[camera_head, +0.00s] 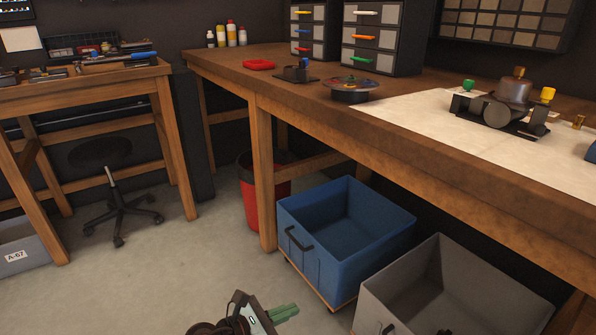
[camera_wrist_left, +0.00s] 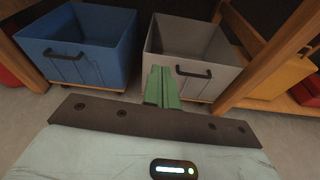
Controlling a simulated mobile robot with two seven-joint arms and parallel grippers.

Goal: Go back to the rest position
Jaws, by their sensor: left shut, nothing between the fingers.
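My left gripper (camera_head: 284,313) shows at the bottom middle of the head view, with green fingers pointing right. It is low over the floor, in front of the bins and apart from them. In the left wrist view its green fingers (camera_wrist_left: 162,87) are together with nothing between them. Behind them in that view stand a blue bin and a grey bin. My right gripper is in neither view.
A wooden workbench (camera_head: 400,135) runs along the right. Under it are a blue bin (camera_head: 345,225), a grey bin (camera_head: 440,285) and a red bucket (camera_head: 262,200). A stool (camera_head: 115,190) stands by the left table (camera_head: 100,75). The floor (camera_head: 170,270) at lower left is clear.

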